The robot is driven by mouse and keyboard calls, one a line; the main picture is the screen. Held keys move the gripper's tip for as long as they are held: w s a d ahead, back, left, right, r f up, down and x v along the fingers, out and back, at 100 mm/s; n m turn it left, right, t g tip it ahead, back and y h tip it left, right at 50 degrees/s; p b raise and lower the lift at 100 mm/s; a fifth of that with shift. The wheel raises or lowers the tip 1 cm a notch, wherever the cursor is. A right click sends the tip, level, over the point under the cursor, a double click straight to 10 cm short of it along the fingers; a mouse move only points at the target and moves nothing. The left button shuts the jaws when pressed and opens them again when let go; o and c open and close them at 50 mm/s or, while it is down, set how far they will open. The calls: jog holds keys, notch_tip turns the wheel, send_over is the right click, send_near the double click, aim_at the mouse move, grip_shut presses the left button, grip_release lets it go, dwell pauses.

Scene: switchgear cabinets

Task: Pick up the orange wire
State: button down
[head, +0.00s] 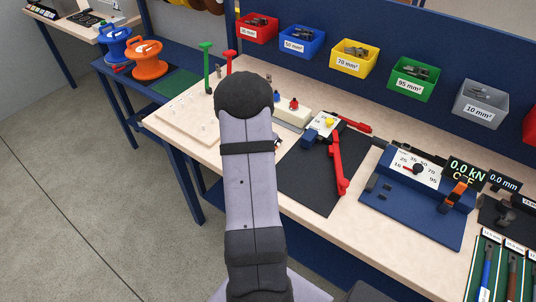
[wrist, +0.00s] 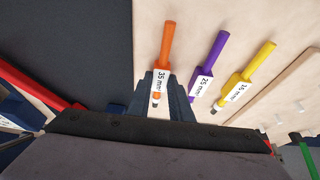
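The orange wire (wrist: 168,43) is a short piece with a white tag reading 35 mm², seen in the wrist view at top centre beside a dark mat. My gripper (wrist: 163,84) has dark blue fingers close on either side of its tag and lower end. Whether the fingers press on the wire or only stand around it cannot be told. In the head view my arm hides both the wire and my gripper.
A purple wire (wrist: 215,51) and a yellow wire (wrist: 259,61) lie to the right, close by. A red-handled tool (head: 338,165) rests on the dark mat (head: 303,180). A blue crimping unit (head: 413,220) stands further right. Colored bins (head: 354,57) line the back.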

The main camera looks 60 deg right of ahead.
jog(key=shift+r, duration=0.15)
notch_tip(320, 180, up, 10)
jog(key=b, duration=0.3)
jog(key=s+d+p, duration=0.2)
jog(key=s+p, duration=0.1)
jog(key=s, duration=0.2)
jog(key=s+d+r+p, duration=0.1)
jog(key=s+d+p, duration=0.2)
jog(key=s, duration=0.3)
jog(key=shift+s+d+r+p, duration=0.15)
jog(key=shift+s+d+p, duration=0.15)
jog(key=shift+p, duration=0.5)
